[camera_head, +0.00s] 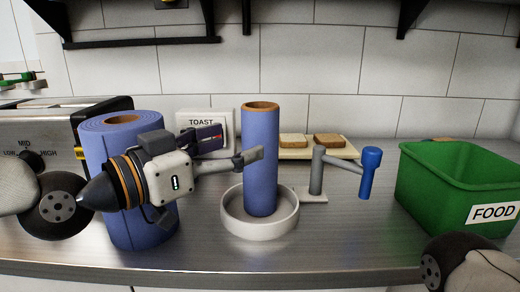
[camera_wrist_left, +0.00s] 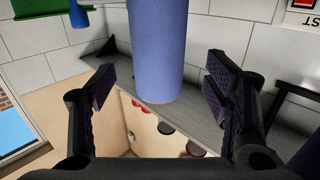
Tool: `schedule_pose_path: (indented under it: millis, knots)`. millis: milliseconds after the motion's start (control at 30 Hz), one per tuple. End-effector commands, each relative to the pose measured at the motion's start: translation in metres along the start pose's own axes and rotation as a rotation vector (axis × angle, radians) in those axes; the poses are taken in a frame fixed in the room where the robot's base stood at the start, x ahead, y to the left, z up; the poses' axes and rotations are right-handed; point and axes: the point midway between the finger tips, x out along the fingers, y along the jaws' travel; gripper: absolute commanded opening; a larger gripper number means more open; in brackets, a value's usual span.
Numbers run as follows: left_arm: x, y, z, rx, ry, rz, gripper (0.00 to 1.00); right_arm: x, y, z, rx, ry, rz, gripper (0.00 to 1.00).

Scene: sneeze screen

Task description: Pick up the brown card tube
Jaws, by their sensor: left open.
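A slim blue roll (camera_head: 262,150) stands upright in a pale round dish (camera_head: 232,222). The brown card tube (camera_head: 262,105) shows only as a brown rim at its top; the rest is hidden by the blue wrap. My left gripper (camera_head: 232,147) is open and comes in from the left at the roll's upper half. One finger overlaps the roll's front edge in the picture. In the left wrist view the blue roll (camera_wrist_left: 158,50) shows in the gap between the open fingers (camera_wrist_left: 160,85); contact cannot be told. My right gripper is not in view.
A thick blue roll (camera_head: 115,215) stands left, partly behind my left gripper, beside a toaster (camera_head: 40,128). A grey stand with a blue handle (camera_head: 371,172) is right of the dish. Bread slices (camera_head: 328,140) lie behind. A green FOOD bin (camera_head: 450,185) stands right. The front counter is clear.

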Motion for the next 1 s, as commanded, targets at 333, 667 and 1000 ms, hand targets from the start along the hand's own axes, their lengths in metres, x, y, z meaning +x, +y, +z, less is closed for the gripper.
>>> schedule_pose_path:
  millis: [333, 667, 1000]
  knots:
    - [0.060, -0.005, 0.001, -0.002, -0.005, 0.002, 0.71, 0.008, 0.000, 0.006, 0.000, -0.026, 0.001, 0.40]
    - [0.073, -0.005, -0.001, -0.003, -0.003, 0.000, 0.71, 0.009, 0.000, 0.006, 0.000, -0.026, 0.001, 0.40]
    - [0.073, -0.005, -0.001, -0.002, -0.003, 0.000, 0.24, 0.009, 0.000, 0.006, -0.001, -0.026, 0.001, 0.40]
